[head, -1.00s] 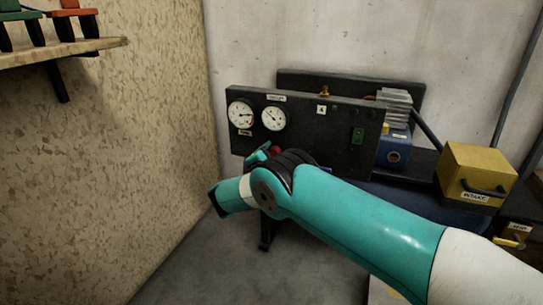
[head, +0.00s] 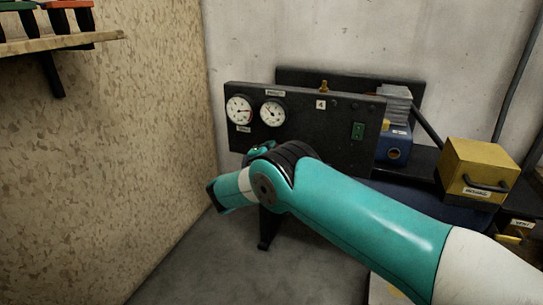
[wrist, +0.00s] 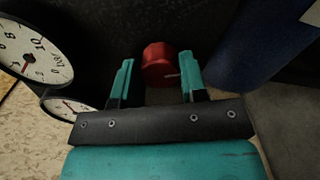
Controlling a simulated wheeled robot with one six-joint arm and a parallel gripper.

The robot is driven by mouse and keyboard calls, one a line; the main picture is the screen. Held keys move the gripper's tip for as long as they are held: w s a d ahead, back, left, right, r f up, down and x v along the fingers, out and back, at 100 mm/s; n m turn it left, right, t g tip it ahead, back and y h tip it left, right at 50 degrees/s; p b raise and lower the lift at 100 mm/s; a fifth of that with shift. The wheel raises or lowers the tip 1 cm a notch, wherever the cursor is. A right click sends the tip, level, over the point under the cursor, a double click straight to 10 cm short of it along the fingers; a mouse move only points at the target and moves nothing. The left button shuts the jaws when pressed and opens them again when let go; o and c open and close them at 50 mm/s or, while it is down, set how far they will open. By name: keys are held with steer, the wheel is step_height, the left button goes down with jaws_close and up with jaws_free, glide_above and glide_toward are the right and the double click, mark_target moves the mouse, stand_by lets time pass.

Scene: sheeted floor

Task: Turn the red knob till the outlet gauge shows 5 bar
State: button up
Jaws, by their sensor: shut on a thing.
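The red knob (wrist: 158,68) sits on the dark panel in the wrist view, with a pale mark on its lower right edge. The teal fingers of my gripper (wrist: 157,75) stand on either side of it, shut on it. In the head view my arm hides the knob. Two round white gauges, a left one (head: 240,110) and a right one (head: 272,113), sit at the panel's upper left. Their needles and labels are too small to read there. The wrist view shows a large dial (wrist: 30,52) and a partly covered dial (wrist: 68,107) at left.
The black panel (head: 318,135) carries a green switch (head: 358,131) and a brass fitting (head: 323,86). A blue machine (head: 395,150) and a yellow box (head: 478,168) stand at right. A chipboard wall (head: 120,170) and shelf (head: 60,43) are at left.

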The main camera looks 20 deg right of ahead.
steer(key=shift+a+f+m+b, duration=0.1)
steer(key=shift+m+b, duration=1.05)
steer(key=shift+m, duration=1.3)
steer(key=shift+a+f+m+b, duration=0.1)
steer(key=shift+m+b, duration=1.05)
steer(key=shift+m, duration=1.3)
steer(key=shift+r, duration=0.1)
steer(key=o, duration=0.9)
steer(key=shift+a, duration=0.1)
steer(key=shift+d, duration=0.2)
